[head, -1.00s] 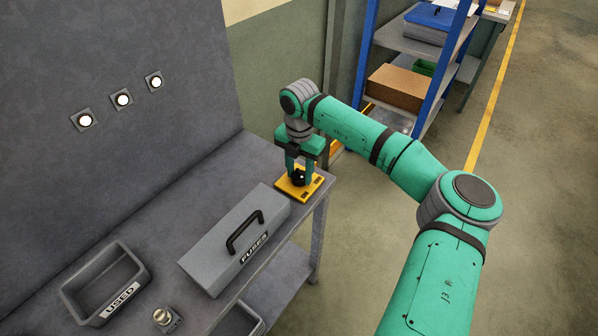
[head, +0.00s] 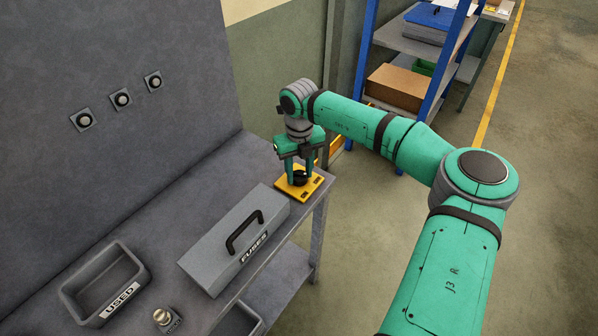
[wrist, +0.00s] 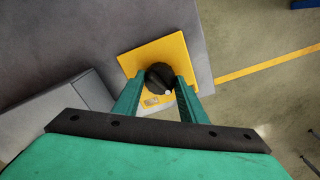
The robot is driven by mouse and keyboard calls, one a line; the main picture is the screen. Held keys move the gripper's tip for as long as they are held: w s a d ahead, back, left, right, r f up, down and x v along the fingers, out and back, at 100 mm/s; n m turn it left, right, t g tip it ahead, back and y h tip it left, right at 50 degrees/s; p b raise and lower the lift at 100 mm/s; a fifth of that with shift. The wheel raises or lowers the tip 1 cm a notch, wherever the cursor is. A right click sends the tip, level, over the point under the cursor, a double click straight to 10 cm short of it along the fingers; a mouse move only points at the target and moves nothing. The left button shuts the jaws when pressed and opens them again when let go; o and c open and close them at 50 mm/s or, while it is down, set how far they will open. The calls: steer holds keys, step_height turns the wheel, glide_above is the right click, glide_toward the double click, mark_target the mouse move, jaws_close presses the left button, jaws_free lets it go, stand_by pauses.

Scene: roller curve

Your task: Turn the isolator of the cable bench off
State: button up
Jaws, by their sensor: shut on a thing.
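The isolator is a black rotary knob (wrist: 158,77) on a yellow plate (head: 312,187) at the far right corner of the grey bench (head: 185,158). My gripper (head: 298,180) points down over the plate and is shut on the knob. In the wrist view, the two green fingers of my gripper (wrist: 160,88) stand on either side of the knob. A small white mark shows on the knob's edge there. Three round lamps on the back panel, the left one (head: 83,120), the middle one (head: 121,98) and the right one (head: 153,81), look dark.
A grey box marked FUSES (head: 215,255) lies left of the plate. A tray marked USED (head: 75,310) and a small metal knob-like part (head: 162,316) are nearer. A blue shelf rack (head: 437,85) stands behind my arm. The floor at right is clear.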

mark_target(298, 172)
steer(key=shift+w+r+n, duration=0.1)
steer(key=shift+n, duration=2.2)
steer(key=shift+w, duration=0.1)
steer(key=o, duration=1.1)
steer(key=shift+w, duration=0.1)
steer(key=shift+c, duration=0.2)
steer(key=shift+a, duration=0.2)
steer(key=shift+s+d+r, duration=0.1)
steer(key=shift+s+d, duration=0.1)
steer(key=shift+d, duration=0.05)
step_height(298, 172, up, 11)
steer(key=shift+a+f, duration=0.2)
steer(key=shift+a, duration=0.1)
steer(key=shift+w, duration=0.1)
